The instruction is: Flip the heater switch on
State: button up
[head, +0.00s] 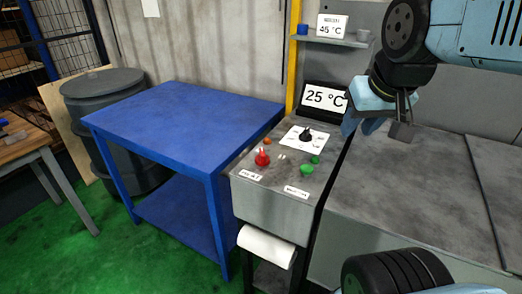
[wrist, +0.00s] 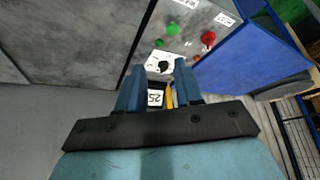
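A grey control box (head: 270,208) stands in the middle of the head view. On its sloped top are a red switch-like control (head: 262,158) with a pale lever, a black knob (head: 306,136) on a white dial plate, and green buttons (head: 306,170). Two white labels are too small to read, so I cannot tell which control is the heater switch. The wrist view also shows the red control (wrist: 208,38) and black knob (wrist: 163,66). My gripper (head: 402,125) is above and right of the box, touching nothing. Its fingers (wrist: 160,78) are apart and empty.
A display reading 25 °C (head: 324,98) stands behind the controls, and a shelf (head: 330,40) carries a 45 °C sign. A clear blue table (head: 185,125) is left of the box. A grey machine bed (head: 425,185) is to the right. A paper roll (head: 266,247) hangs in front.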

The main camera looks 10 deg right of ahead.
jog(key=shift+w+a+f+m, duration=0.1)
jog(key=shift+w+m, duration=0.2)
jog(key=shift+w, duration=0.1)
jog(key=shift+c, duration=1.4)
jog(key=w+f+m+g+y, duration=0.1)
jog(key=w+f+m, duration=0.1)
jog(key=w, duration=0.1)
jog(key=w+a+f+m+g+y, duration=0.1)
jog(key=w+f+m+g, duration=0.1)
jog(key=w+m, duration=0.1)
jog(key=w+f+m+g+y, duration=0.1)
jog(key=w+m+y, duration=0.1)
jog(key=w, duration=0.3)
jog(key=shift+a+f+m+g, duration=0.3)
jog(key=shift+a+f+m, duration=0.1)
jog(key=shift+m, duration=0.2)
grip_shut()
jog(key=w+d+f+m+g+y, duration=0.1)
jog(key=w+f+m+y, duration=0.4)
jog(key=w+f+m, duration=0.4)
jog(key=w, duration=0.3)
jog(key=shift+d, duration=0.4)
